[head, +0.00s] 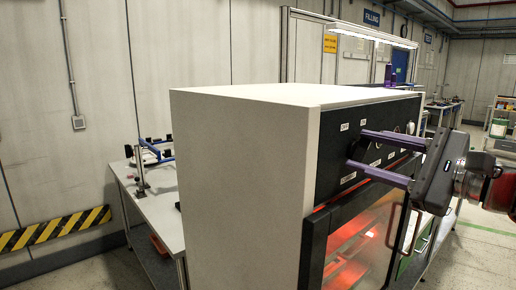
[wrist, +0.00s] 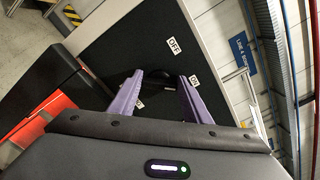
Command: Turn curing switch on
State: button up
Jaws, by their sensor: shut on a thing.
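The curing oven is a white cabinet (head: 245,185) with a black control panel (head: 330,160), in the middle of the head view. My gripper (head: 357,149) reaches the panel from the right, its purple fingers pointing at it. In the wrist view, my gripper (wrist: 160,80) is shut on a dark switch knob (wrist: 134,80) on the panel. An OFF label (wrist: 174,46) and an ON label (wrist: 194,80) sit beside it. The knob is mostly hidden between the fingers, and I cannot tell which label it points to.
Below the panel is a glass door (head: 360,245) with a red glow behind it and a handle (head: 412,230). A workbench (head: 155,205) with a blue-handled device stands behind the cabinet at left. Open floor shows at right. A striped yellow-black strip (head: 55,229) runs along the wall.

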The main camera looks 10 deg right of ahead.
jog(key=shift+d+f+m, duration=0.1)
jog(key=shift+f+m, duration=0.15)
jog(key=shift+m, duration=0.35)
jog(key=o, duration=0.8)
jog(key=shift+c, duration=0.2)
jog(key=o, duration=0.3)
jog(key=shift+r, duration=0.15)
jog(key=shift+v, duration=6.85)
